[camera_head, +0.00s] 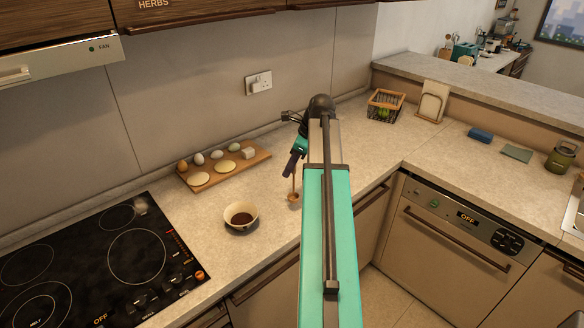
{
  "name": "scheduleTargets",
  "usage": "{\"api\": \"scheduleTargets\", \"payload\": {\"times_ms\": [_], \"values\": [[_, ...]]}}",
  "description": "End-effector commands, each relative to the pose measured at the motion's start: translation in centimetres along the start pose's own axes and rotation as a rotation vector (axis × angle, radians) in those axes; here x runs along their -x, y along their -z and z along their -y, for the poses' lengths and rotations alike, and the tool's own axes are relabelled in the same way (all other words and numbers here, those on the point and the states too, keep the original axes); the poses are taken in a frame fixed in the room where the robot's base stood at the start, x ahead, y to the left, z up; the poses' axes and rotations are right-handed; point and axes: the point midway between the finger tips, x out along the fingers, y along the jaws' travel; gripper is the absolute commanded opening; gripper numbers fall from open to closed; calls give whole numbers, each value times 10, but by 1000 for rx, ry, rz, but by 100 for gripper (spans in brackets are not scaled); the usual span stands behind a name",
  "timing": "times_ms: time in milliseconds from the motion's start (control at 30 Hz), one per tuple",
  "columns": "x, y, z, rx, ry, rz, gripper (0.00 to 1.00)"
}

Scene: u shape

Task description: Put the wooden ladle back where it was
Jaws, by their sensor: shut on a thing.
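The wooden ladle (293,196) hangs down from my gripper (293,170), with its small bowl lowest and its handle nearly upright. My gripper is shut on the ladle's handle. The ladle is over the counter to the right of a cream bowl (232,224) with dark brown contents. I cannot tell whether the ladle's bowl touches the counter. My arm hides the counter just to the right of the ladle.
A wooden board (256,161) with eggs and pale rounds lies along the wall. A black cooktop (88,268) is at the left. A wire basket (384,106), a blue sponge-like block (480,135) and a green pot (560,157) stand at the right. The corner counter (400,149) is mostly clear.

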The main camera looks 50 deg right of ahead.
Motion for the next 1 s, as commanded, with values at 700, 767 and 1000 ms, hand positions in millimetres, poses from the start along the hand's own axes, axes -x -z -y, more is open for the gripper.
{"api": "scheduleTargets", "payload": {"times_ms": [700, 767, 1000], "values": [[-4, -2, 40, 1, 0, 0, 0], [-5, -2, 40, 1, 0, 0, 0], [-14, 3, 40, -1, -2, 0, 0]]}}
